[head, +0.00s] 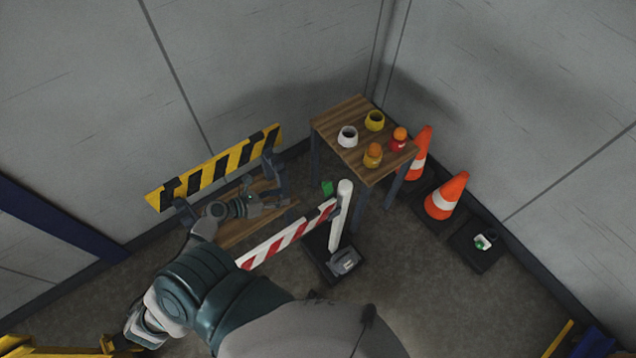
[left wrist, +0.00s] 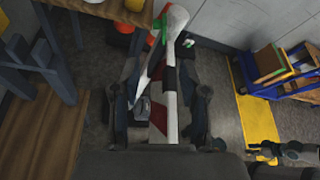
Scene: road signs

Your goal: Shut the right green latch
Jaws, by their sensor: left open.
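A red-and-white striped barrier arm (head: 290,236) runs to a white post (head: 341,212) on a dark base. A green latch (head: 327,188) shows beside the post top; a green piece also shows at the post in the left wrist view (left wrist: 160,28). A second green piece (head: 481,242) sits with a white part on a black base at the right. My left gripper (head: 272,204) is open behind the striped arm, left of the post. In the left wrist view the striped arm (left wrist: 170,100) shows between its fingers. A dark jointed part (left wrist: 285,151) may be my right gripper.
A wooden table (head: 345,107) with several small pots stands behind the post. Orange cones (head: 445,196) stand right of it. A yellow-black striped barrier (head: 220,168) is at the left. A blue shelf cart (left wrist: 290,85) is at the right.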

